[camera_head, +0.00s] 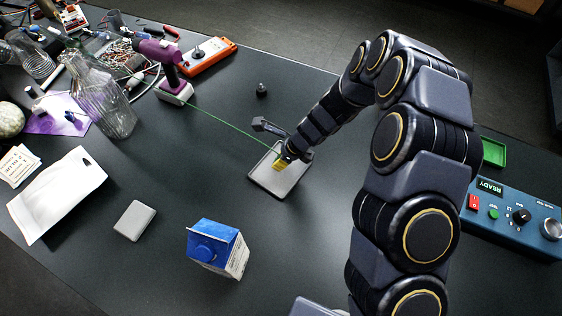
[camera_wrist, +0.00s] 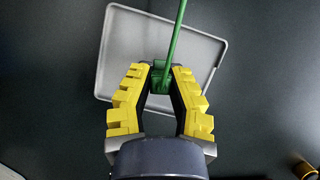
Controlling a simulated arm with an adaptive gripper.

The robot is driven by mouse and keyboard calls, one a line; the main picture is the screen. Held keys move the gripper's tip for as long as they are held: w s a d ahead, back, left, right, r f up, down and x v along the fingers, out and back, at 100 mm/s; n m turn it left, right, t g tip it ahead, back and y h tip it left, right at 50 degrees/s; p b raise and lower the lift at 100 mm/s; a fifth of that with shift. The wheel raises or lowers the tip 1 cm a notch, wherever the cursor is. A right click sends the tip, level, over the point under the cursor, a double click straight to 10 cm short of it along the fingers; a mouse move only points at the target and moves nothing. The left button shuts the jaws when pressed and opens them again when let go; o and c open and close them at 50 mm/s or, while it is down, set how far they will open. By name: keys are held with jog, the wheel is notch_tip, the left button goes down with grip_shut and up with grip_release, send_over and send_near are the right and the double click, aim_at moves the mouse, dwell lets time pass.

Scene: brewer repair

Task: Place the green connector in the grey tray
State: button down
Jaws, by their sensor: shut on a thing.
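The green connector (camera_wrist: 160,80) shows between the yellow-padded fingers of my gripper (camera_wrist: 160,72) in the wrist view, with a green cable rising from it. My gripper is shut on it. The grey tray (camera_wrist: 124,45) lies behind and beneath the fingertips in the wrist view. In the head view my gripper (camera_head: 280,164) is over the grey tray (camera_head: 265,182), near the middle of the table. I cannot tell how high the connector is above the tray floor. In the head view the connector is too small and covered to make out.
The green cable (camera_head: 225,124) stretches left to a purple tool (camera_head: 160,52). A blue and white carton (camera_head: 217,248) and a light grey block (camera_head: 134,220) stand in front. A glass bottle (camera_head: 104,98) is at left. A control box (camera_head: 515,217) and green tray (camera_head: 493,152) are at right.

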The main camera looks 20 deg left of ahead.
jog(key=shift+f, duration=0.95)
jog(key=shift+f, duration=0.15)
jog(key=c, duration=1.1)
grip_release()
jog(key=shift+c, duration=0.2)
jog(key=v, duration=1.2)
jog(key=shift+d, duration=0.1)
